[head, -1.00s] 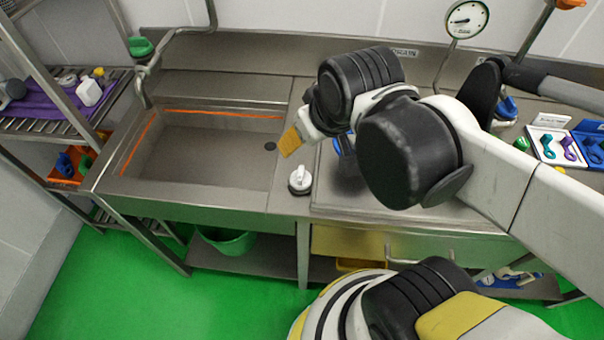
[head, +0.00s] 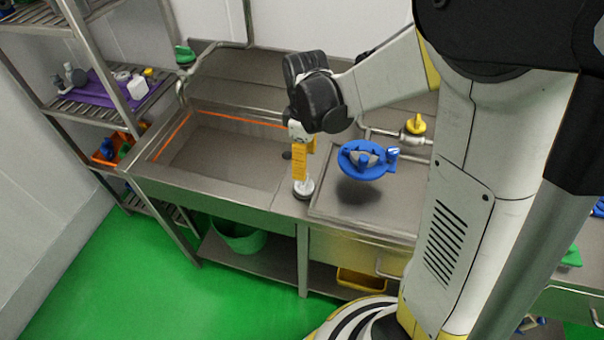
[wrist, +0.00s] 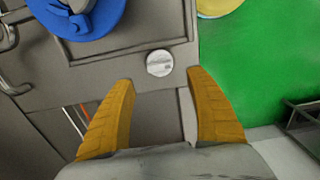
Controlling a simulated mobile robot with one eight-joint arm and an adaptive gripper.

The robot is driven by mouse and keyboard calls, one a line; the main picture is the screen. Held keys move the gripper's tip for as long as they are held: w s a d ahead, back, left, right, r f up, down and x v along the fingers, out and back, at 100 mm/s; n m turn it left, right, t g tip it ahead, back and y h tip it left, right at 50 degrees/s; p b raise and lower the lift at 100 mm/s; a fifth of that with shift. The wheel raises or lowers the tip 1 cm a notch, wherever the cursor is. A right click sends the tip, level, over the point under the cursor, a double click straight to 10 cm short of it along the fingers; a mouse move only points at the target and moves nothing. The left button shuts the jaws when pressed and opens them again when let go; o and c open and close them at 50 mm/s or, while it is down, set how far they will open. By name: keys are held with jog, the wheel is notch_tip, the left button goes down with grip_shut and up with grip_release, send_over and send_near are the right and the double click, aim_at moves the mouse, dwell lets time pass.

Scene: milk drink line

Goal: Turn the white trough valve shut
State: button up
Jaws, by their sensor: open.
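The white trough valve (head: 303,187) is a small white round knob on a dark base, on the steel strip between the sink and the worktop to its right. It also shows from above in the wrist view (wrist: 159,63), just beyond the gap between my fingertips. My gripper (head: 299,177) points down over the valve, its yellow fingers hiding part of it in the head view. In the wrist view my gripper (wrist: 159,76) is open, one finger on each side, with nothing between them. I cannot tell how far the fingertips are above the knob.
The steel sink (head: 220,158) with an orange line lies left of the valve. A blue handwheel (head: 366,159) stands close on the right, with a yellow-handled valve (head: 415,125) behind it. A green bucket (head: 238,236) and a yellow bin (head: 361,281) sit below.

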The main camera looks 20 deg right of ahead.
aim_at(305, 184)
notch_tip(305, 184, down, 8)
jog(key=shift+r+b, duration=0.1)
jog(key=shift+b, duration=1.15)
jog(key=c, duration=1.2)
